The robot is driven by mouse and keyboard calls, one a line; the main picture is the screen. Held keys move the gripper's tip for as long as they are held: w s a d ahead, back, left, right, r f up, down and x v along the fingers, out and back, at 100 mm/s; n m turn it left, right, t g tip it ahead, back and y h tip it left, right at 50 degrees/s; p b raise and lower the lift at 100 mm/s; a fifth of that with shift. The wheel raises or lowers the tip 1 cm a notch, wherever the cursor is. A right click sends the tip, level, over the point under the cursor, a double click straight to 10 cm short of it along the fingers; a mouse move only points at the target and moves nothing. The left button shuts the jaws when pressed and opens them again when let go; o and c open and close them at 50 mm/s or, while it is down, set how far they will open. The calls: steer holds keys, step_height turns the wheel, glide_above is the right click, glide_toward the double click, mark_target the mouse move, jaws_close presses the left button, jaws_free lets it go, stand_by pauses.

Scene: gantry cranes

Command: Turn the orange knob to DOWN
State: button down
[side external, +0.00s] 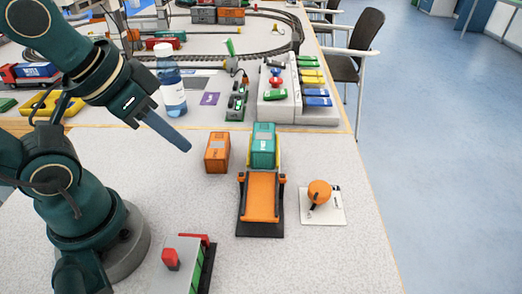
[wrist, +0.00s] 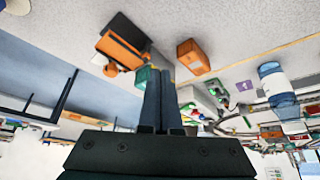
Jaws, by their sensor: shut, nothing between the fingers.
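The orange knob (side external: 319,192) sits on a white square plate (side external: 335,212) at the right of the near table, with a dark pointer on it. The marks on the plate are too small to read. In the wrist view an orange round shape, likely the knob (wrist: 111,70), shows beside the orange ramp. My gripper (side external: 186,147) is shut and empty, in the air above the table, well to the left of the knob and apart from it. Its two fingers also show pressed together in the wrist view (wrist: 159,72).
An orange ramp stand (side external: 261,198) with a teal container (side external: 263,146) at its far end stands between my gripper and the knob. An orange container (side external: 217,152) stands beside it. A grey box with a red button (side external: 171,259) is in front. Table right of the knob is clear.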

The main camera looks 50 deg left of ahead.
steer(key=shift+c, duration=1.8)
jaws_free()
steer(key=shift+m, duration=0.4)
steer(key=shift+o, duration=0.5)
steer(key=w+d+r+m+h, duration=0.1)
steer(key=w+d+r+m, duration=0.1)
steer(key=w+r+m, duration=0.1)
steer(key=shift+w+d+r+m+t, duration=0.4)
steer(key=shift+w+m, duration=0.4)
steer(key=shift+w, duration=0.3)
steer(key=m+g+h, duration=0.3)
steer(key=m+g, duration=0.1)
steer(key=m, duration=0.3)
glide_above(320, 187)
steer(key=s+a, duration=0.1)
steer(key=a, duration=0.1)
step_height(320, 187, down, 12)
steer(key=shift+s+f, duration=0.1)
steer(key=shift+f, duration=0.15)
steer(key=shift+x, duration=2.3)
jaws_close()
